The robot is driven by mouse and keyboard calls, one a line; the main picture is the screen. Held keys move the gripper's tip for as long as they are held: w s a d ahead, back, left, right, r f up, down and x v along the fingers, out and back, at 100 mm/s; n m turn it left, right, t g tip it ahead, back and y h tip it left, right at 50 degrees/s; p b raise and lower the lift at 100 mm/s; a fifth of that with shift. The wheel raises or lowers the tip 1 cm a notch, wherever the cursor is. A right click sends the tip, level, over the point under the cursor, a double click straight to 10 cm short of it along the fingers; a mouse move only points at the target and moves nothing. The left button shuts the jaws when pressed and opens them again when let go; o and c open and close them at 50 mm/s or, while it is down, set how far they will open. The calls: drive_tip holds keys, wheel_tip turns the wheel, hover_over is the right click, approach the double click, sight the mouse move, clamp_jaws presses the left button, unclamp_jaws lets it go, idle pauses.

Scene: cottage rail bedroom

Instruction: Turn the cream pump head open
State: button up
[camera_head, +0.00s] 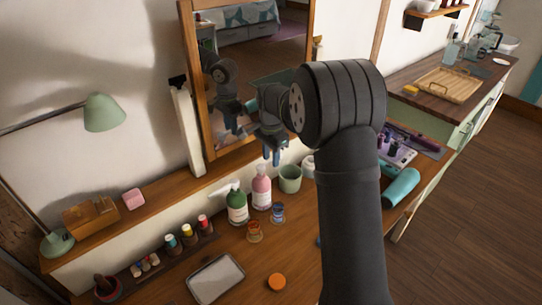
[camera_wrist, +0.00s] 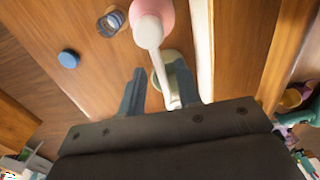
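A pink pump bottle (camera_head: 261,194) stands upright on the wooden desk below my gripper. Its pale cream pump head (camera_wrist: 149,33) shows in the wrist view, with the long spout pointing toward my gripper. My gripper (camera_head: 272,160) points down above the bottles, its fingers spread. In the wrist view, the fingers of my gripper (camera_wrist: 160,67) lie either side of the spout's line, the spout nearer the right finger. I cannot tell whether they touch. A green bottle (camera_head: 237,208) with a whitish pump stands left of the pink one.
A pale green cup (camera_head: 290,180) stands right of the pink bottle, partly beneath the spout in the wrist view. Small orange (camera_head: 254,233) and blue (camera_head: 278,212) glass items stand in front. A mirror (camera_head: 245,80) rises behind. A grey tray (camera_head: 215,279) lies at the front.

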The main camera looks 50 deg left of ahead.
clamp_jaws()
drive_tip(key=shift+d, duration=0.1)
idle(0.3)
drive_tip(key=shift+s+d+m, duration=0.65)
drive_tip(key=shift+s+m, duration=0.05)
drive_tip(key=shift+m, duration=2.3)
drive_tip(key=shift+s+d+m, duration=0.7)
drive_tip(key=shift+m, duration=2.3)
drive_tip(key=shift+s+d+m, duration=0.65)
drive_tip(key=shift+s+m, duration=0.05)
drive_tip(key=shift+m, duration=2.3)
